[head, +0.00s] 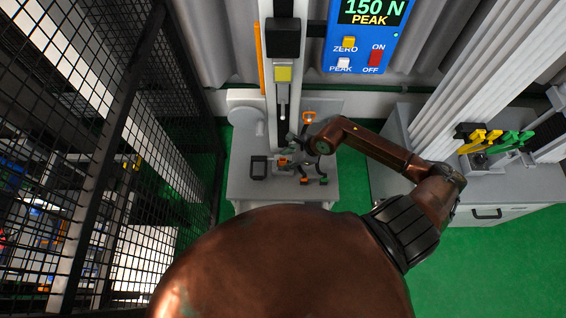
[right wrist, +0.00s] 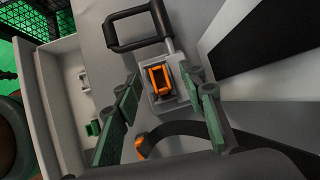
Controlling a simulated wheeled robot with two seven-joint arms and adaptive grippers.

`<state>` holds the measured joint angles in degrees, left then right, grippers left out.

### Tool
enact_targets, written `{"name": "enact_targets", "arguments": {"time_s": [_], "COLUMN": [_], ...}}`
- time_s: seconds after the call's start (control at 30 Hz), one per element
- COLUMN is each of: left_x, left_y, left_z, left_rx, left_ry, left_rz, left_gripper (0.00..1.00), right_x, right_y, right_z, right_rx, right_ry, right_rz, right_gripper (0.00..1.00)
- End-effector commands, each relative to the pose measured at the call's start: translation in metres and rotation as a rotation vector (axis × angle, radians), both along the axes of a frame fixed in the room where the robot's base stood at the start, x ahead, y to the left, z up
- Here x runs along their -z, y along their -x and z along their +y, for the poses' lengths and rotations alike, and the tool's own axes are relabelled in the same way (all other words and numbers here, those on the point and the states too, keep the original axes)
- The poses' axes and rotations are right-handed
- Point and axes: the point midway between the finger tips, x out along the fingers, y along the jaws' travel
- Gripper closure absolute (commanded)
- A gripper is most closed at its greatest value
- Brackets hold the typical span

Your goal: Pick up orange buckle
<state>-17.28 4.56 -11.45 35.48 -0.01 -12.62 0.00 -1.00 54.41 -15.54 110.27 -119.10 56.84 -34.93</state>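In the head view my right gripper (head: 303,147) is low over the grey table (head: 242,190). A small orange piece beside it, probably the same buckle (head: 284,161), is partly hidden by the fingers. My left gripper is not in view.
A black handle-like frame (right wrist: 137,28) is beside the block. A curved black part with an orange end (right wrist: 142,146) lies near my fingers. A vertical tower (head: 284,100) rises behind; a mesh fence (head: 120,130) stands left.

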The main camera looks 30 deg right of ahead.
Motion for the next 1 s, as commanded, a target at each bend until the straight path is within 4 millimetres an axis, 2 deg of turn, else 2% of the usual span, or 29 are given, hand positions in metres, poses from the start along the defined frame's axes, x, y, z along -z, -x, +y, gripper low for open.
{"name": "enact_targets", "arguments": {"time_s": [0.07,0.6,1.0], "left_x": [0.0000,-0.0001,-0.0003], "left_y": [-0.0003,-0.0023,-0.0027], "left_z": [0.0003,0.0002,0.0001], "left_rx": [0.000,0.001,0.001], "left_ry": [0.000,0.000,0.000], "left_rz": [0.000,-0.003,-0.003], "left_gripper": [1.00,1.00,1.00], "right_x": [-0.0003,-0.0006,-0.0054], "right_y": [0.0000,0.0000,-0.0015], "right_z": [-0.0002,-0.0003,-0.0010], "right_rx": [0.000,0.001,0.001], "right_ry": [0.000,0.000,0.001], "right_rz": [0.000,-0.001,-0.004], "right_gripper": [0.63,1.00,1.00]}}
